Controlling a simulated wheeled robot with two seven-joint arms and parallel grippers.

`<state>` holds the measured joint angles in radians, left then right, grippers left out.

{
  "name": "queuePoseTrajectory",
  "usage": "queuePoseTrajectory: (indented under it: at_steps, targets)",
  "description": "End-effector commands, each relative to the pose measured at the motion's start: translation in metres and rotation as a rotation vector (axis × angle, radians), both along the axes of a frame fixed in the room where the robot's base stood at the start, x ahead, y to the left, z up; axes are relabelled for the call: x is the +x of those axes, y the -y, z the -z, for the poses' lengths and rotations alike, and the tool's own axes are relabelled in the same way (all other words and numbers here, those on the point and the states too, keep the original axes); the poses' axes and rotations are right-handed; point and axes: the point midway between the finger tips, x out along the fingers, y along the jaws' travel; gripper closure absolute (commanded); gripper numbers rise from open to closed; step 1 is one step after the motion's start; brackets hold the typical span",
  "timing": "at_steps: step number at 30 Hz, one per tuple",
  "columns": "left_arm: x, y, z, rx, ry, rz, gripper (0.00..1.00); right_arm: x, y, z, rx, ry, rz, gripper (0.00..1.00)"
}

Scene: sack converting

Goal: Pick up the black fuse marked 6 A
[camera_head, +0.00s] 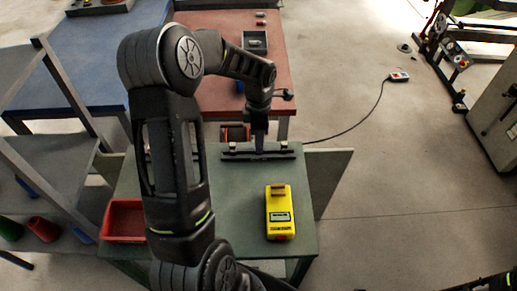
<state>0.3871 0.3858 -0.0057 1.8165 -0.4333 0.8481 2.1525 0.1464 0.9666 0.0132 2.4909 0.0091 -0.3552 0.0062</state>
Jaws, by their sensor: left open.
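I cannot make out a black fuse marked 6 A; no marking that small is readable. My left gripper (259,143) points down over a dark rail or bar (259,155) at the back of the green table. It is open, and its fingers are small and dark against the bar, so I cannot tell whether they touch it. Small light-topped pieces sit at the bar's two ends. My left arm hides part of the table's left side.
A yellow device (280,211) stands on the green table (240,240), right of my arm. A red bin (124,220) is at the left edge. Behind are a red-brown table (215,20) with a small grey box (255,42) and a blue table (95,60). The floor at right is mostly clear.

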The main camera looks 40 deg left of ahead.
Motion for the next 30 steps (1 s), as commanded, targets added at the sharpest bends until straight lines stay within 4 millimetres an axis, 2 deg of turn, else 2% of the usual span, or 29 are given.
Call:
queuePoseTrajectory:
  at_steps: [1,3,8,27,30]
  targets:
    - [-0.001,0.000,0.012,-0.001,-0.003,0.000,0.55,0.000,0.000,0.007,0.001,0.001,-0.001,0.64]
    - [-0.002,-0.001,0.023,-0.002,-0.004,-0.002,0.55,0.001,0.000,0.011,0.003,0.003,-0.001,0.64]
    - [-0.001,-0.001,0.040,-0.001,-0.001,-0.001,0.55,0.002,-0.001,0.017,0.005,0.007,-0.002,0.64]
    - [-0.001,-0.001,0.040,-0.001,-0.001,0.000,0.55,0.002,-0.001,0.016,0.005,0.007,-0.002,0.64]
    - [-0.001,-0.001,0.040,-0.001,-0.001,0.000,0.63,0.002,-0.001,0.016,0.005,0.007,-0.002,0.64]
